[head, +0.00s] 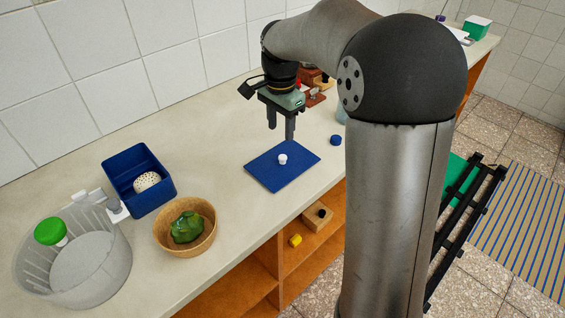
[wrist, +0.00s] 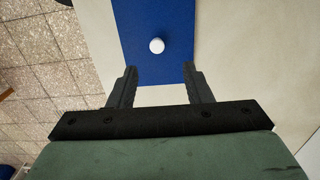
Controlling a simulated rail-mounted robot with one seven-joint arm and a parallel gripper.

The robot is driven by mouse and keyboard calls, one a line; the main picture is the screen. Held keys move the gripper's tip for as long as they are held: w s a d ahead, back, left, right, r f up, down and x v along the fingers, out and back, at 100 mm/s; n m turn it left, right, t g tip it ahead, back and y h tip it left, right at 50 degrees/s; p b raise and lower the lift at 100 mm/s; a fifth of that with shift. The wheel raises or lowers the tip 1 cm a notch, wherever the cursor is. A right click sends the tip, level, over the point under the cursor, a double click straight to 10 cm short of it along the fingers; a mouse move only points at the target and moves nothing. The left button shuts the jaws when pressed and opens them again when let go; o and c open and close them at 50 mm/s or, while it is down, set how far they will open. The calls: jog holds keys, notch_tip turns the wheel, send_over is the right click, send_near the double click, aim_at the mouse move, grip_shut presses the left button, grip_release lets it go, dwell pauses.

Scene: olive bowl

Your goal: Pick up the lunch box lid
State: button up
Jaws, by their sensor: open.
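The lunch box lid (head: 280,176) is a flat blue rectangle with a small white knob (head: 283,159) in its middle, lying on the counter near its front edge. My gripper (head: 281,136) is open and empty, above the lid with its fingers pointing down. In the wrist view the lid (wrist: 155,22) lies ahead of my spread fingertips (wrist: 160,70). The white knob (wrist: 157,45) shows there beyond the gap between the fingers, apart from both. The blue lunch box (head: 157,197) stands open at the left with a pale, dark-speckled item inside.
A brown bowl (head: 204,239) with a green item stands in front of the lunch box. A clear round basket (head: 118,262) is at the far left. A small dark blue round object (head: 336,140) lies right of the lid. Counter left of the lid is clear.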

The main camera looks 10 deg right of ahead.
aim_at(283, 156)
jog(key=f, duration=0.4)
jog(key=f+p, duration=0.1)
jog(key=f, duration=0.4)
jog(key=shift+s+d+f, duration=0.1)
jog(key=shift+s+d, duration=0.1)
grip_shut()
